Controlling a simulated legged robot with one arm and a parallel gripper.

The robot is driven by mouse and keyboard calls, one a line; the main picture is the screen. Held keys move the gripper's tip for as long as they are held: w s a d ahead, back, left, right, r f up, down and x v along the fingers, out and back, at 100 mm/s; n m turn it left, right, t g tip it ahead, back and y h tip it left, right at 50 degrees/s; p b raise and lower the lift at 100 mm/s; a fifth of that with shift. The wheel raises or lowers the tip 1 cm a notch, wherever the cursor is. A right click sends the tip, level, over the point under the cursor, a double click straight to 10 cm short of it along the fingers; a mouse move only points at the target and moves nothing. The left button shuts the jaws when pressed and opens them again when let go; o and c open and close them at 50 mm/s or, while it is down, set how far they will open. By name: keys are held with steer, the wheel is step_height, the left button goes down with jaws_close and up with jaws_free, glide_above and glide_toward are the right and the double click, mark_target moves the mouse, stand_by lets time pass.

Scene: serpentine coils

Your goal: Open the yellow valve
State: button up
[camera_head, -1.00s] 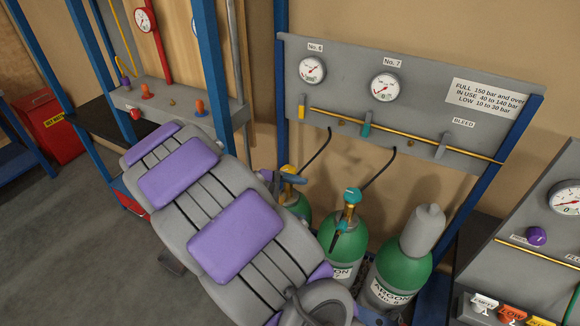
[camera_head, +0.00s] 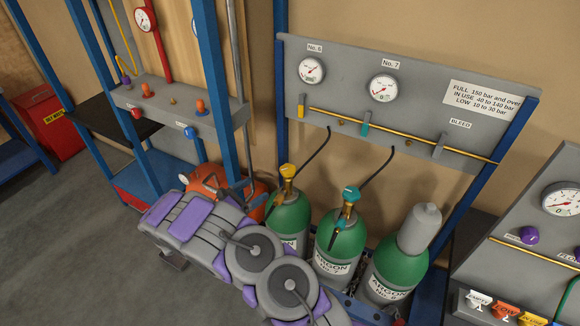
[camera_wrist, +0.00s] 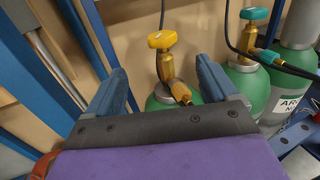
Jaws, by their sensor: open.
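The yellow valve (camera_head: 288,170) is the knob on top of the leftmost green cylinder (camera_head: 290,214), above a brass stem. In the wrist view the yellow valve (camera_wrist: 162,39) is upright and near the middle, beyond my fingertips. My gripper (camera_wrist: 160,84) is open, with one blue-grey finger on each side of the brass stem in the picture. The fingers show no contact with the knob or stem, and nothing is held. In the head view my arm's links fill the lower middle, and the gripper cannot be made out there.
A middle cylinder with a teal valve (camera_head: 351,193) stands just right, and a third green cylinder (camera_head: 397,258) with a grey cap beyond it. A gauge panel (camera_head: 440,108) with a yellow lever (camera_head: 301,111) is behind. A blue post (camera_head: 217,90) stands left. Black hoses hang down.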

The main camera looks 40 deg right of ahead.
mark_target(291, 166)
steer(key=d, duration=1.7)
steer(key=shift+w+d+b, duration=0.25)
steer(key=shift+w+b, duration=0.15)
steer(key=c, duration=1)
steer(key=shift+o, duration=0.2)
